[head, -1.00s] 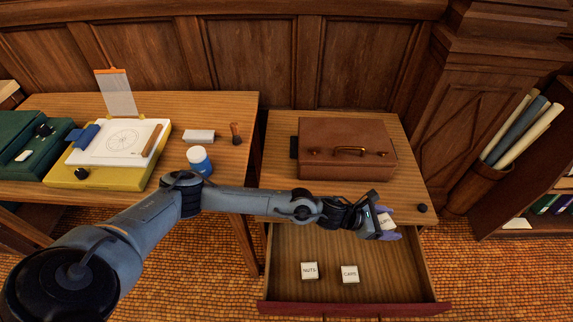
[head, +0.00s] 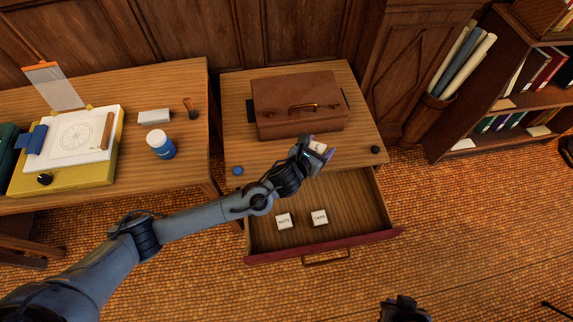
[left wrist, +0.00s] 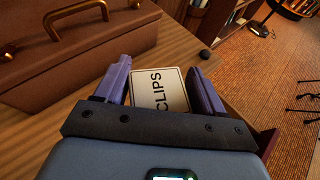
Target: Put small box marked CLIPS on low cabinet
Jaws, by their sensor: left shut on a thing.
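The small white box marked CLIPS (head: 318,147) is held between the fingers of my left gripper (head: 317,149). In the left wrist view the box (left wrist: 158,88) shows its label between the two purple fingers. The low cabinet (head: 360,132) has a wooden top, and its front drawer (head: 345,210) is pulled open. My left gripper holds the box near the front edge of the cabinet top, in front of the brown case; I cannot tell whether the box touches the top. A dark part, apparently my right gripper (head: 404,309), shows at the bottom edge, its fingers unclear.
A brown case (head: 300,103) fills much of the cabinet top. A dark knob (head: 375,149) and a blue round object (head: 237,171) sit near its front corners. Boxes marked NUTS (head: 284,221) and CAMS (head: 319,218) lie in the drawer.

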